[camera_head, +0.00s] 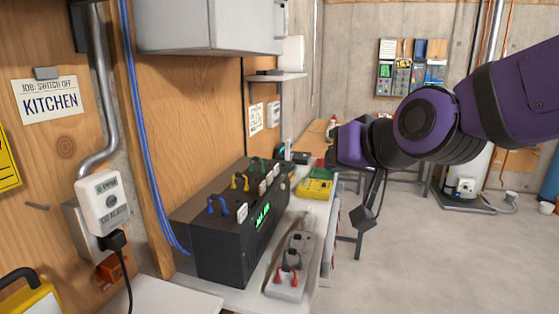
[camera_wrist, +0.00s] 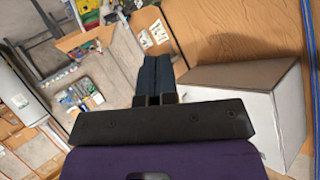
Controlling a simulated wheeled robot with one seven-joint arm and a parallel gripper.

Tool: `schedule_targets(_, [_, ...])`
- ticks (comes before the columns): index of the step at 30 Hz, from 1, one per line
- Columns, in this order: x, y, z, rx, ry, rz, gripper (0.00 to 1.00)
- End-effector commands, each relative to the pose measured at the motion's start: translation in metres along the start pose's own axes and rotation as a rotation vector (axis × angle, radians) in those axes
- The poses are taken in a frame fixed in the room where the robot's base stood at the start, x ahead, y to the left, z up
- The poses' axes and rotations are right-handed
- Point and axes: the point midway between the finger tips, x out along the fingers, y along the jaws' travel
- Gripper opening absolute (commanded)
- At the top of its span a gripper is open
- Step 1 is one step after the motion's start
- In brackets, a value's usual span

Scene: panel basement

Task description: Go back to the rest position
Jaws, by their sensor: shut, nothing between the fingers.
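My gripper (camera_wrist: 154,62) shows in the wrist view with its two dark fingers together and nothing between them. In the head view my purple and black arm reaches in from the right edge, and its end is in mid-air near the far end of the bench. The fingers are hard to make out there. In the wrist view the fingers are in front of the wooden wall panel, with a white cabinet (camera_wrist: 243,76) to their right. No contact with anything shows.
A black box with coloured handles (camera_head: 221,234) and a grey power strip (camera_head: 291,262) are on the white bench, with a yellow device (camera_head: 315,189) behind. The grey-white cabinet (camera_head: 208,25) juts from the wall above. Open concrete floor (camera_head: 440,260) is at right.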

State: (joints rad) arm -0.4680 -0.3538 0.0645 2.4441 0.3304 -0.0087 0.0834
Motion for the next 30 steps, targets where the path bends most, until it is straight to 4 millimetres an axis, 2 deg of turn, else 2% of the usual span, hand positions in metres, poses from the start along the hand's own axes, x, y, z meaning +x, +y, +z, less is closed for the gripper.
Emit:
schedule_targets(1, [-0.017,0.021,0.000,-0.008,-0.031,0.042,0.00])
schedule_targets(3, [-0.041,0.047,0.007,-0.022,-0.096,0.101,0.00])
schedule_targets(9, [-0.115,0.112,0.042,-0.033,-0.290,0.282,0.00])
schedule_targets(12, [-0.148,0.133,0.061,-0.022,-0.376,0.360,0.00])
schedule_targets(15, [-0.173,0.145,0.077,-0.007,-0.442,0.417,0.00])
schedule_targets(18, [-0.187,0.151,0.087,0.005,-0.483,0.449,0.00])
schedule_targets(21, [-0.193,0.153,0.091,0.008,-0.500,0.462,0.00])
schedule_targets(30, [-0.193,0.153,0.091,0.008,-0.502,0.461,0.00])
